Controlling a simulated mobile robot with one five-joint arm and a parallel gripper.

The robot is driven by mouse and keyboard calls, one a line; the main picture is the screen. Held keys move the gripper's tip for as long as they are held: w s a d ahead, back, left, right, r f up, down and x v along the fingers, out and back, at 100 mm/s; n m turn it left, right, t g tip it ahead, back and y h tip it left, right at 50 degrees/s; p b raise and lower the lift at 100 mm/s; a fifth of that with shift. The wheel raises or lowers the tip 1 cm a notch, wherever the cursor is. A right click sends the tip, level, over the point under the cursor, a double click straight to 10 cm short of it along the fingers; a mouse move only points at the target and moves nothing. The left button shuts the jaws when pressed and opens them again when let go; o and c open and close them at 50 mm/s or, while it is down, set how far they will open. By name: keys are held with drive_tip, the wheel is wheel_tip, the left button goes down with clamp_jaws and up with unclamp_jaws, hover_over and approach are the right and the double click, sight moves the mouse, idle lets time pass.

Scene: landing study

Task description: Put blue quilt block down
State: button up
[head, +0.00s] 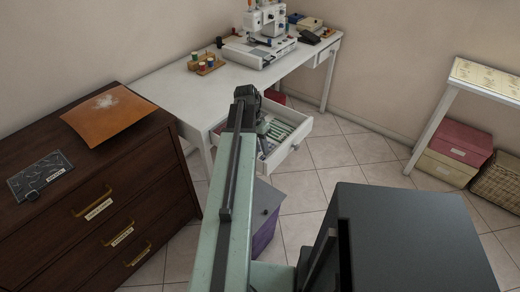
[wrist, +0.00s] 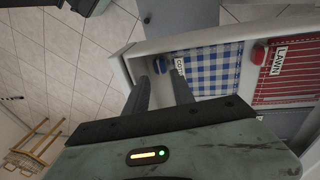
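The blue quilt block (wrist: 215,70) is a blue-and-white checked cloth lying flat inside the open white drawer (wrist: 130,66), in the wrist view.
A red striped block (wrist: 290,78) with a red tab lies beside the blue one. The white table (head: 190,95) holds a sewing machine (head: 264,40). A dark dresser (head: 120,185) stands at left, and a purple box (head: 264,238) is on the floor below the drawer.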

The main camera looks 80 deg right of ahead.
drive_tip(key=shift+r, duration=0.15)
drive_tip(key=p+v, duration=1.2)
drive_tip(key=shift+w, duration=0.1)
